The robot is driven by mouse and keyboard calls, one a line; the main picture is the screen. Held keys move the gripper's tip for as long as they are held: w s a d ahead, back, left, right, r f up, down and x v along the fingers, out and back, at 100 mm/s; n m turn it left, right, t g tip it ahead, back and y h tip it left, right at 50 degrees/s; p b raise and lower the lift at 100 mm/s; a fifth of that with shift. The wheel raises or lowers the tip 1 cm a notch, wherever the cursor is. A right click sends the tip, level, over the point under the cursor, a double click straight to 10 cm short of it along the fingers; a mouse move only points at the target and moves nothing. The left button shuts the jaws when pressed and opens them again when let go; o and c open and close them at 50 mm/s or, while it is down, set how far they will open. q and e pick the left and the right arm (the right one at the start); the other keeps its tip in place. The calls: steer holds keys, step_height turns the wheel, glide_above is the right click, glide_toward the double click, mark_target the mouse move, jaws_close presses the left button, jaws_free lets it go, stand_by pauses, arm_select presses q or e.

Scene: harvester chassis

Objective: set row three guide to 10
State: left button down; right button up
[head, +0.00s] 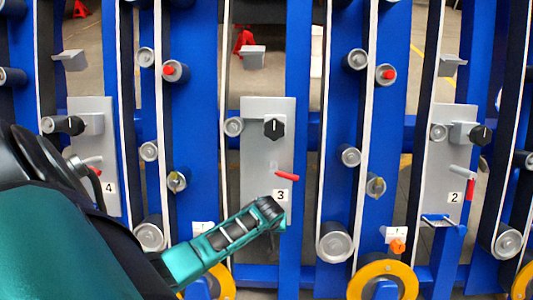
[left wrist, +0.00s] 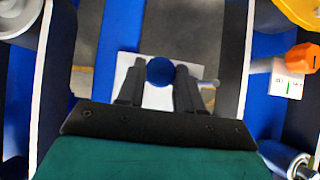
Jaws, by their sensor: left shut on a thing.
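The row three panel (head: 256,150) is a grey upright plate with a "3" label (head: 281,195), a black knob (head: 274,129) and a red-tipped lever (head: 285,173). My left gripper (head: 270,210) reaches in from the lower left to the panel's lower end and hides what is there. In the left wrist view my left gripper (left wrist: 160,75) is shut on a round blue knob (left wrist: 160,70), in front of a pale plate (left wrist: 127,66). No readable scale or number shows beside the knob. My right gripper is in neither view.
Blue uprights (head: 299,100), rollers (head: 334,242) and a yellow wheel (head: 383,279) surround the work area. An orange knob (left wrist: 303,57) sits at the right.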

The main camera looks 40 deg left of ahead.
arm_select(q)
steer(key=c, duration=0.8)
jaws_free()
steer(key=shift+o, duration=0.2)
steer(key=p+v, duration=0.6)
steer(key=v, duration=0.7)
steer(key=shift+w, duration=0.1)
